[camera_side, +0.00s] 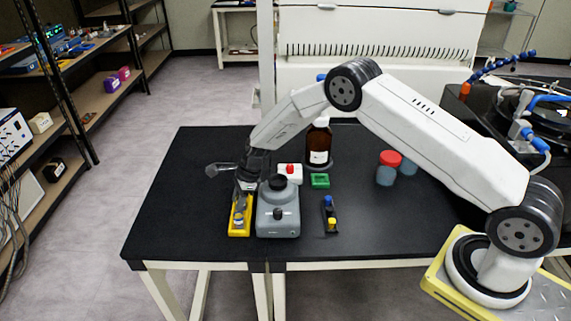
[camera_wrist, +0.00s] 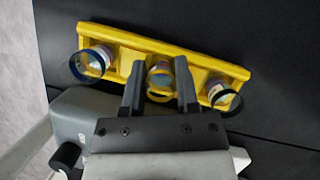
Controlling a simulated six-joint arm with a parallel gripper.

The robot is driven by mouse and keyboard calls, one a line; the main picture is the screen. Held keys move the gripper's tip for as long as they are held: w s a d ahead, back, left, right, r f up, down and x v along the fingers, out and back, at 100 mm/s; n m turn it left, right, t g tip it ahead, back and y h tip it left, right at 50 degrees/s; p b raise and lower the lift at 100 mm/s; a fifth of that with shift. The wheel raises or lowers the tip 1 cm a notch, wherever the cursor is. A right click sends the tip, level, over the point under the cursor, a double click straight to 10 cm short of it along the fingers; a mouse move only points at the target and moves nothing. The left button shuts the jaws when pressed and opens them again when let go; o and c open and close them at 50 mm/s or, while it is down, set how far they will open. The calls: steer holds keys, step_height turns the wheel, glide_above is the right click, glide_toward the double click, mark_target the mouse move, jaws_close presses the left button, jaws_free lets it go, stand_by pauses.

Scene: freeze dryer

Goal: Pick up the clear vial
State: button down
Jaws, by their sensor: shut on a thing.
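A yellow rack (camera_wrist: 125,40) lies on the black table and holds vials in a row; the rack also shows in the side view (camera_side: 233,231). In the wrist view my gripper (camera_wrist: 160,72) has its two fingers on either side of the middle vial (camera_wrist: 159,80), shut on it. The middle vial sits at the rack's middle, and I cannot tell whether it is lifted. A vial with a dark blue ring (camera_wrist: 93,60) is at the rack's left end, and another vial (camera_wrist: 220,94) is at its right end. In the side view my gripper (camera_side: 246,192) points down over the rack.
A grey mixer-like device (camera_side: 278,215) stands close beside the rack. Behind it are a brown bottle (camera_side: 319,145), a green block (camera_side: 320,181) and red- and blue-capped jars (camera_side: 387,172). A small holder with blue and yellow caps (camera_side: 330,214) is to the right.

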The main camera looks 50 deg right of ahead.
steer(key=shift+r, duration=0.1)
steer(key=shift+r, duration=0.8)
steer(key=s+r, duration=0.3)
steer(key=s, duration=0.1)
steer(key=s+d+r, duration=0.1)
steer(key=s+r, duration=0.3)
steer(key=s, duration=0.1)
steer(key=s+r, duration=0.4)
steer(key=s, duration=0.1)
steer(key=shift+d+r, duration=0.1)
steer(key=shift+d, duration=0.2)
steer(key=shift+w, duration=0.1)
steer(key=w+d+r, duration=0.5)
steer(key=w+d, duration=0.1)
steer(key=w, duration=0.1)
steer(key=shift+d, duration=0.35)
steer(key=shift+w, duration=0.1)
